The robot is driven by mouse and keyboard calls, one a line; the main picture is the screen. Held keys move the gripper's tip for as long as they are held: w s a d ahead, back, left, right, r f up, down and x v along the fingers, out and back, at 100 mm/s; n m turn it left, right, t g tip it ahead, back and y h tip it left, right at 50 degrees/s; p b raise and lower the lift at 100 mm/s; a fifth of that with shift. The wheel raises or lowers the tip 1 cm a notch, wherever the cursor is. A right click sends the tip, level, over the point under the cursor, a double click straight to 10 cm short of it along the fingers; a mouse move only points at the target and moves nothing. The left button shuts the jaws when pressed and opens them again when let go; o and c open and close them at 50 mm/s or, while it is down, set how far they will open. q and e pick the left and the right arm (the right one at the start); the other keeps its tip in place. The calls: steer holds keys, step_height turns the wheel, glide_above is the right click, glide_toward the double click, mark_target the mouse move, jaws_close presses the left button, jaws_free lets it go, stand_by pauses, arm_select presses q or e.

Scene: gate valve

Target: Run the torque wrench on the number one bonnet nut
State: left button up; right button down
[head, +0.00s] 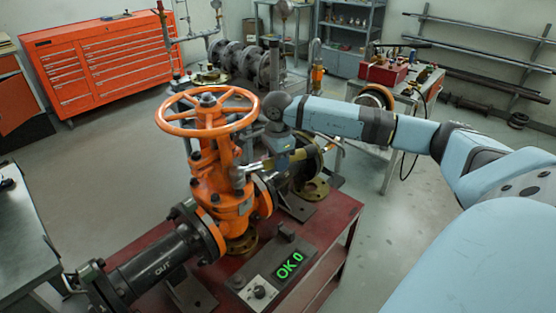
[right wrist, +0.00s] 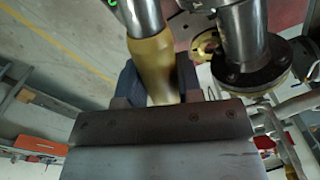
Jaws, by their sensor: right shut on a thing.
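The orange gate valve (head: 220,185) stands on a red bench with its orange handwheel (head: 207,112) on top. My right gripper (head: 284,162) is shut on the yellow handle of the torque wrench (head: 302,154). The wrench lies roughly level, its head (head: 238,174) at the bonnet's right side below the handwheel. I cannot tell whether the head is seated on a nut, and no nut number is readable. In the right wrist view the yellow handle (right wrist: 154,68) sits between the two dark fingers (right wrist: 155,88), with its metal shaft leading away. My left gripper is not in view.
A control box (head: 276,276) with a green "OK 0" display sits at the bench (head: 343,211) front. A black pipe marked "OUT" (head: 155,268) runs left from the valve. A cart with tools (head: 395,85) and a red tool cabinet (head: 100,65) stand behind.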

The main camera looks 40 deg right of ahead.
steer(key=shift+f+b, duration=1.2)
steer(key=shift+f, duration=0.5)
stand_by(0.5)
steer(key=shift+f+b, duration=0.45)
steer(key=shift+b, duration=0.25)
stand_by(1.0)
steer(key=shift+r, duration=0.2)
stand_by(1.2)
steer(key=shift+r, duration=0.15)
